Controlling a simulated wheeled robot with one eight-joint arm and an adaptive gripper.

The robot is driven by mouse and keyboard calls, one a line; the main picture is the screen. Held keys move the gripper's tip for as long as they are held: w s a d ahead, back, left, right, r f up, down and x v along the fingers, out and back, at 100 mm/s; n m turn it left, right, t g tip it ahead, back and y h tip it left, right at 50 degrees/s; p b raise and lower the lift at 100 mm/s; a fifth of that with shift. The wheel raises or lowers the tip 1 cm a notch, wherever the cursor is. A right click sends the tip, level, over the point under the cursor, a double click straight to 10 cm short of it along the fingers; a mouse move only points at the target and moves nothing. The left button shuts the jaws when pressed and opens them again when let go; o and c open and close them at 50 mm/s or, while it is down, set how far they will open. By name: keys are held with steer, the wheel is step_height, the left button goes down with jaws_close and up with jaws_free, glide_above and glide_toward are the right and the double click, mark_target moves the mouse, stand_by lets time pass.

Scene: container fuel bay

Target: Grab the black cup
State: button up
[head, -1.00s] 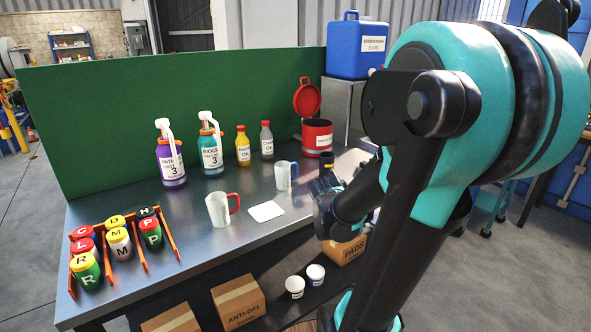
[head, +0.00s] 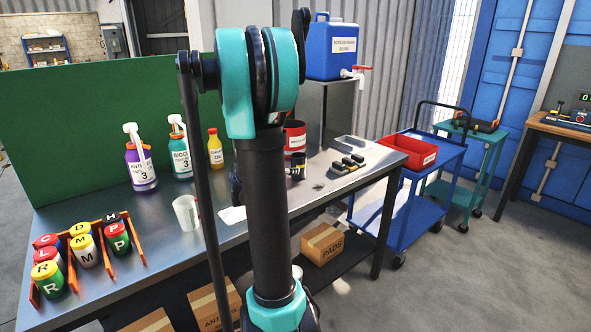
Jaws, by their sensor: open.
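The black cup (head: 298,166) stands on the metal workbench (head: 330,190), just in front of the red canister (head: 295,137). It shows beside the right edge of my upright arm, which may cover part of its left side. My gripper (head: 236,186) is mostly hidden behind my arm; only a dark part shows at the arm's left edge, over the bench. Its fingertips cannot be made out. The cup stands apart from that visible part.
A clear mug (head: 186,212) and a white card (head: 232,215) are left of my arm. A rack of lettered jars (head: 85,250) is at the bench's left. Black-and-yellow items (head: 348,164) lie right of the cup. A blue cart (head: 408,185) carries a red bin (head: 407,148).

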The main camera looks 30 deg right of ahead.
mark_target(299, 167)
steer(key=x, duration=1.1)
steer(key=shift+d+f, duration=0.3)
steer(key=shift+d, duration=0.05)
steer(key=c, duration=1.3)
